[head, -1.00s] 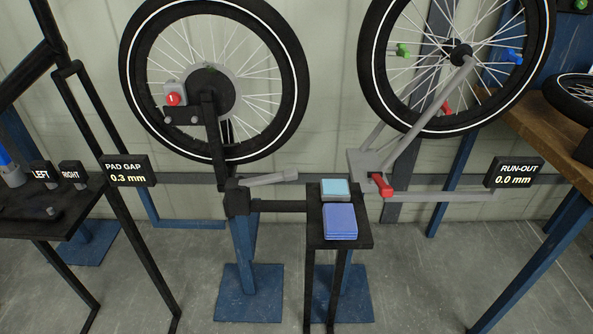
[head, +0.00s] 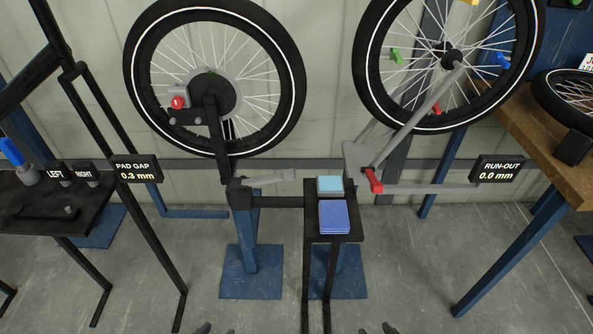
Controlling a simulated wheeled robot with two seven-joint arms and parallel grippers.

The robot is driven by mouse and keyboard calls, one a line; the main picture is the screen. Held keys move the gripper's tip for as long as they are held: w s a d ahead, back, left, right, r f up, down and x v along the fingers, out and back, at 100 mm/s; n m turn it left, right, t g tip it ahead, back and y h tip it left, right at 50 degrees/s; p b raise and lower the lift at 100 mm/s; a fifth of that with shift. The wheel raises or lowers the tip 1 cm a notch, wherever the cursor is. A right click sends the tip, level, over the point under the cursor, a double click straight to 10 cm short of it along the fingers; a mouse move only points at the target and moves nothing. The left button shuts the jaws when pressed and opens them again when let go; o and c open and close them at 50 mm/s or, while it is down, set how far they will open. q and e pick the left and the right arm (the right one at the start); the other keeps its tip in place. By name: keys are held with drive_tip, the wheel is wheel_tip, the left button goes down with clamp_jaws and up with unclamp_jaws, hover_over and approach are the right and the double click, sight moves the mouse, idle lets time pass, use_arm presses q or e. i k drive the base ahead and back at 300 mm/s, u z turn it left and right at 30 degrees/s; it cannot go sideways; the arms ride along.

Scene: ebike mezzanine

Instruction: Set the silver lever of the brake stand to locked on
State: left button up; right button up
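The brake stand (head: 243,232) is a blue post on a blue foot plate, with a black bracket and a wheel (head: 272,120) above it. Its silver lever (head: 264,180) points right from the black pivot, nearly level and tilted slightly up at its free end. The PAD GAP display (head: 136,170) reads 0.3 mm.
A small black table (head: 346,235) with blue and teal pads stands right of the lever. A dark bench (head: 65,218) is left, a wooden bench (head: 540,140) right.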

sight(287, 175)
drive_tip(key=k, duration=1.3)
drive_tip(key=z, duration=0.6)
drive_tip(key=i, duration=1.6)
drive_tip(key=u, duration=0.65)
